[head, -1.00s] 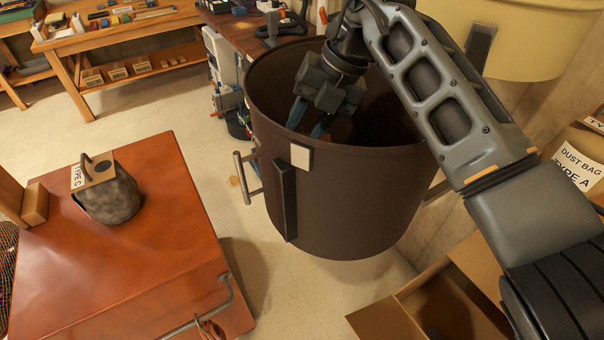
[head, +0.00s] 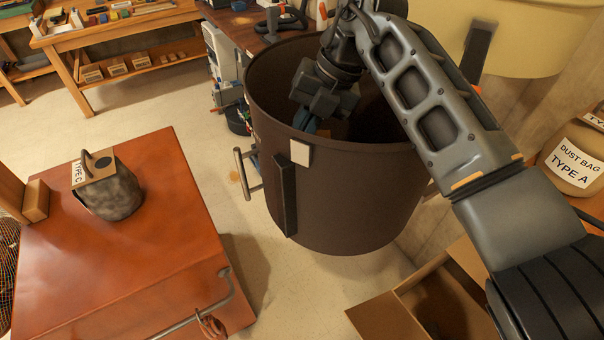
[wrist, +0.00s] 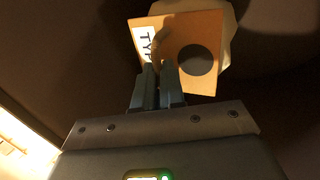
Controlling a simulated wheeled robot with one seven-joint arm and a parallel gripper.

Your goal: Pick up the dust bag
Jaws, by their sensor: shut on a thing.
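A dust bag with a tan card collar (wrist: 207,25), a round dark hole and a white label starting "TYP" shows in the wrist view, inside a dark drum. Another dust bag (head: 112,192), grey and marked "TYPE C", stands on the red-orange surface at left, apart from my gripper.
The drum's rim surrounds my gripper. The red-orange surface (head: 130,265) is mostly bare. A wooden workbench (head: 120,25) stands at the back.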

